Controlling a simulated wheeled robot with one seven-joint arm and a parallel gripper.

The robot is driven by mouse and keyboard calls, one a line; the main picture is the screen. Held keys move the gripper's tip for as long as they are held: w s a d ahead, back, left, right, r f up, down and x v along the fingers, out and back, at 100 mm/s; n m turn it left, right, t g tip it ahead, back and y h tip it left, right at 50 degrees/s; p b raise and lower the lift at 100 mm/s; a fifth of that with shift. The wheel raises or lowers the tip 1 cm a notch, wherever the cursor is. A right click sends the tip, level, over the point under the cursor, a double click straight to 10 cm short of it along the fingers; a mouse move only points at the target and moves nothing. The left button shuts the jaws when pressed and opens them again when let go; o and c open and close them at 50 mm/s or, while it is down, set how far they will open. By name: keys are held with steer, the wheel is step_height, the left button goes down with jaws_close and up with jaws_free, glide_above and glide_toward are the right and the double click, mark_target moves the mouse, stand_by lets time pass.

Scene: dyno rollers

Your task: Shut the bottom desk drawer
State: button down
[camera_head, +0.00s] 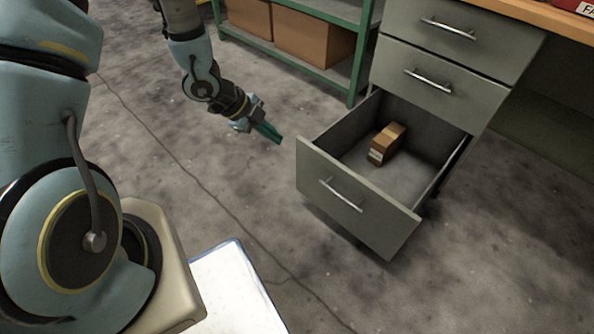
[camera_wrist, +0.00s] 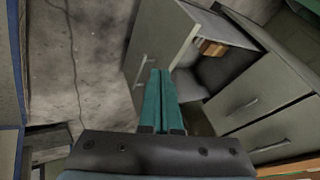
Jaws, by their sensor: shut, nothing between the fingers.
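The bottom desk drawer (camera_head: 355,200) is pulled far out of the grey desk, with its silver bar handle (camera_head: 341,195) on the front panel. A small brown box (camera_head: 386,143) lies inside it. My gripper (camera_head: 276,137) is shut and empty, in the air just left of the drawer's front left corner, seemingly apart from it. In the wrist view, my gripper's teal fingers (camera_wrist: 160,75) are together and overlap the drawer front (camera_wrist: 163,40) in the picture. The exact gap between them is hard to tell.
Two shut drawers, the middle one (camera_head: 440,85) and the top one (camera_head: 455,32), sit above. A green shelf rack (camera_head: 300,58) with cardboard boxes (camera_head: 313,40) stands behind. A thin cable (camera_head: 190,170) crosses the concrete floor. The floor before the drawer is clear.

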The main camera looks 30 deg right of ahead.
steer(key=shift+m+g, duration=0.6)
steer(key=shift+m, duration=0.2)
steer(key=shift+d+r+b+x, duration=0.3)
steer(key=shift+b+x, duration=0.35)
steer(key=shift+x, duration=1.75)
steer(key=shift+d+r+b+x, duration=0.15)
steer(key=shift+d+b+x, duration=0.35)
steer(key=shift+x, duration=1.9)
steer(key=shift+d+r+b+x, duration=0.25)
steer(key=shift+b+x, duration=0.5)
steer(key=shift+x, duration=1.65)
